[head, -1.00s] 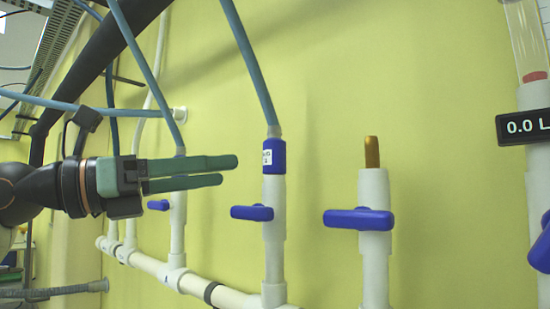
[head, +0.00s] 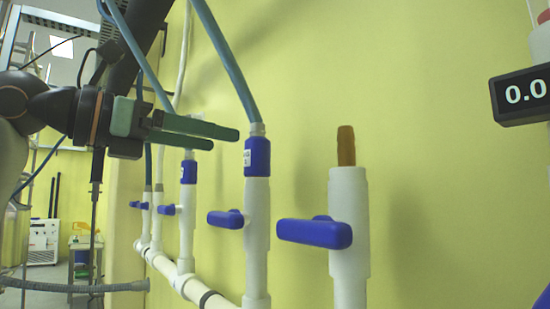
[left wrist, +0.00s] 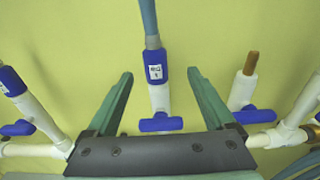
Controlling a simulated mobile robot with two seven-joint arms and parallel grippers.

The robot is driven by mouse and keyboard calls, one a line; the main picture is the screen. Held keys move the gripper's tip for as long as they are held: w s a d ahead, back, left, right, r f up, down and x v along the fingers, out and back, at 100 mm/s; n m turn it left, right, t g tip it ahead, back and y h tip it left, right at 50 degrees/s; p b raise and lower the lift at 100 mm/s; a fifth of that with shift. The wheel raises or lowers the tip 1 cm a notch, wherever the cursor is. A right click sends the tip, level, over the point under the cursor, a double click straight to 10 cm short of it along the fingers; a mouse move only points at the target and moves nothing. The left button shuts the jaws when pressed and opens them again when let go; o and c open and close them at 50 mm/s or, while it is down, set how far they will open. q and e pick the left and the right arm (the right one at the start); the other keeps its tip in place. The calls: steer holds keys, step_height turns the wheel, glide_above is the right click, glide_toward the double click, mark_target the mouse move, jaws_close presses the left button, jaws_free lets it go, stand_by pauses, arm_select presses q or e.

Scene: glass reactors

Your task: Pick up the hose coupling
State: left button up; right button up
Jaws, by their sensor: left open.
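The hose coupling (head: 257,157) is a blue sleeve with a white label, upright on a white valve pipe, with a blue-grey hose (head: 223,62) rising from its top. My left gripper (head: 225,139) is open and empty, its green fingers pointing at the coupling. In the head view the fingertips are just left of its upper part. In the left wrist view the coupling (left wrist: 155,66) shows between the two open fingers, and I see no contact. My right gripper is not in view.
A blue valve handle (head: 225,219) sits below the coupling. To the right is a bare brass-coloured nozzle (head: 346,146) on a white pipe with a blue handle (head: 314,233). Another blue coupling (head: 188,172) stands further back. A yellow wall (head: 430,180) is behind the pipes.

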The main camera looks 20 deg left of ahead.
mark_target(249, 147)
arm_select(q)
steer(key=p+x, duration=0.1)
steer(key=x, duration=0.7)
steer(key=p+x, duration=0.1)
steer(key=x, duration=0.3)
steer(key=shift+w+a+f+p, duration=0.25)
steer(key=shift+w+f+p, duration=0.1)
steer(key=shift+w, duration=0.1)
steer(key=shift+c, duration=0.4)
jaws_close()
